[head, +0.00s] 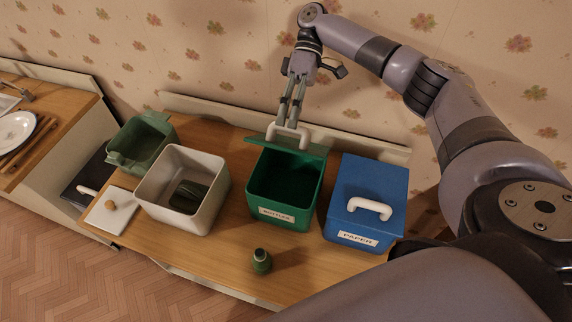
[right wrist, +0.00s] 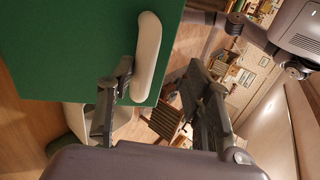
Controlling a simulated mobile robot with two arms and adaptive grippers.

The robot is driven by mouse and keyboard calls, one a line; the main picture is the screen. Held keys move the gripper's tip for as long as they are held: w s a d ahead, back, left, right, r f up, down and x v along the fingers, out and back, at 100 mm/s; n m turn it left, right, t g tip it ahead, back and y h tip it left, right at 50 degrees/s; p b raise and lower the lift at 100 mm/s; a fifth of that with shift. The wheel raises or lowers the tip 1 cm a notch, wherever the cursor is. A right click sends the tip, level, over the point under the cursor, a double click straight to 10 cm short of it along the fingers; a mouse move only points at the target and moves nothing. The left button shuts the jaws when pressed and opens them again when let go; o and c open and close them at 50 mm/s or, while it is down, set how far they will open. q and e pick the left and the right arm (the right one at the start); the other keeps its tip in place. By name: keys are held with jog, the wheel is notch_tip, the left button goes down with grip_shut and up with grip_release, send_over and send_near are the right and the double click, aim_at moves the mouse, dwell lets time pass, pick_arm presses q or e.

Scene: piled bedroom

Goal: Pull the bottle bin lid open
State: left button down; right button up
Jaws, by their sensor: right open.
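The green bottle bin (head: 284,217), labelled BOTTLES, stands on the wooden table with its inside showing. Its green lid (head: 257,139) is raised at the back and tilted up, with a white handle (head: 288,136) on it. My right gripper (head: 290,122) is at the handle from above and behind, fingers open. In the right wrist view the lid (right wrist: 80,50) fills the upper left, and the handle (right wrist: 148,58) lies close to the left finger of the open gripper (right wrist: 160,75). I cannot tell whether they touch. My left gripper is not in view.
A blue PAPER bin (head: 370,185) stands shut to the right. A white bin (head: 160,205) holding a dark green object and a green container (head: 140,141) stand left. A small green bottle (head: 262,261) stands in front; a white lid with a knob (head: 108,213) lies at the left edge.

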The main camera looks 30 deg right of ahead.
jog(key=shift+b, duration=0.3)
jog(key=shift+f+b, duration=0.4)
jog(key=shift+f, duration=0.15)
jog(key=shift+o, duration=0.6)
jog(key=shift+d, duration=0.1)
jog(key=o, duration=0.4)
jog(key=shift+c, duration=0.2)
jog(key=shift+r+p, duration=3.5)
jog(key=shift+p, duration=0.8)
jog(key=shift+f, duration=0.1)
